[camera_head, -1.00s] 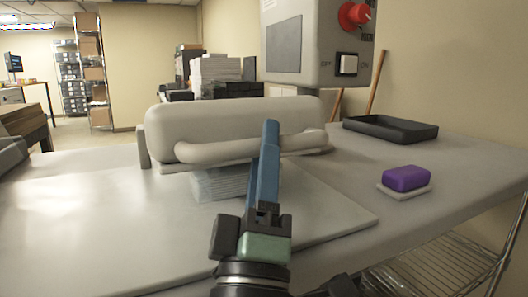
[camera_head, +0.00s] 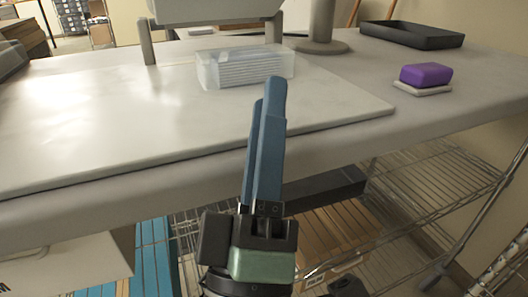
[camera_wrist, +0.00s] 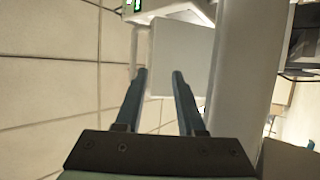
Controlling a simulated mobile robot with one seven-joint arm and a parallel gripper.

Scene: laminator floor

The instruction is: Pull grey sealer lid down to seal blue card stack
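The grey sealer lid (camera_head: 215,10) shows only its lower part at the top edge of the head view, held above the bench between two posts. Its handle is not visible there. A pale, layered card stack (camera_head: 245,70) lies beneath it, wrapped in or boxed by something clear; it looks whitish rather than blue. A gap shows between lid and stack. My gripper (camera_head: 267,92) points upward in front of the stack, apart from the lid. In the wrist view my gripper (camera_wrist: 157,75) is open and empty, its fingers spread; a thick pale bar I cannot identify stands just right of them.
The white board (camera_head: 110,110) on the bench is clear at left. A round-based column (camera_head: 322,30) stands right of the lid. A purple block on a pale pad (camera_head: 425,75) and a black tray (camera_head: 410,36) are at right. A wire shelf (camera_head: 430,180) with boxes is below.

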